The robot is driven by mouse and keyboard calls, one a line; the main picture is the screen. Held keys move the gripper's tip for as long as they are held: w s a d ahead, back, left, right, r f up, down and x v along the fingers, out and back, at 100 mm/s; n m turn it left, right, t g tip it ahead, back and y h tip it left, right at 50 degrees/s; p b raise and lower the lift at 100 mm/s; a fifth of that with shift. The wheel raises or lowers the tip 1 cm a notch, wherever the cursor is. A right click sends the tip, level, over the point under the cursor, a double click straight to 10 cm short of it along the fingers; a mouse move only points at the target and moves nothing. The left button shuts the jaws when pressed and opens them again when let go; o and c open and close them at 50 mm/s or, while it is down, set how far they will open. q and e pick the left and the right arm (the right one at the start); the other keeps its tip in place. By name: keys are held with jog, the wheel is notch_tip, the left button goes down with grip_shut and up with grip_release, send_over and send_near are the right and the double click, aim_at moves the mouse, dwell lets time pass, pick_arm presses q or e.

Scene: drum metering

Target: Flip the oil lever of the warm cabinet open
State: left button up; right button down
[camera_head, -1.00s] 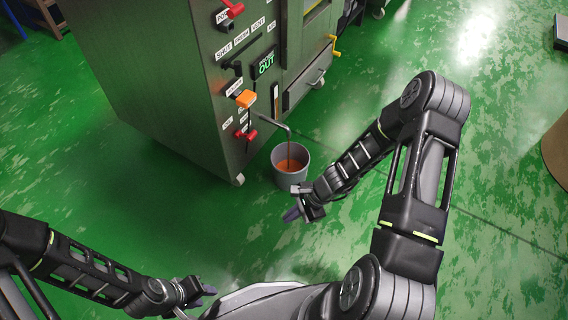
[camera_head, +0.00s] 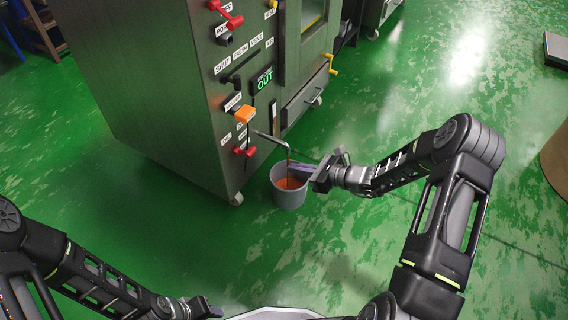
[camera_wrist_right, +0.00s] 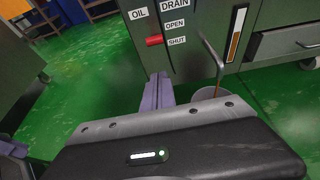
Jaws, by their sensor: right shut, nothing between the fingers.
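The dark cabinet (camera_head: 150,80) stands at upper left in the head view. A red lever (camera_head: 245,152) sits low on its panel; in the wrist view its red grip (camera_wrist_right: 154,41) lies beside the OPEN and SHUT labels, under the OIL and DRAIN labels. An orange handle (camera_head: 244,114) is above it. A bent spout (camera_head: 273,139) sticks out over a grey bucket (camera_head: 288,198) with orange liquid. My right gripper (camera_head: 302,168) is shut and empty, its fingers overlapping the bucket's rim in the picture, apart from the lever. My left gripper (camera_head: 210,309) is low in the head view, its opening unclear.
A lit green OUT display (camera_head: 264,82), a black handle (camera_head: 234,82) and an upper red lever (camera_head: 229,17) are on the same panel. A drawer (camera_head: 302,103) is to the right. The green floor is clear around the bucket's front and right.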

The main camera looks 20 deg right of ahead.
aim_at(245, 152)
jog(key=r+b+x, duration=0.2)
jog(key=b+x, duration=0.2)
jog(key=x, duration=0.8)
jog(key=shift+w+a+r, duration=0.35)
jog(key=shift+w, duration=0.05)
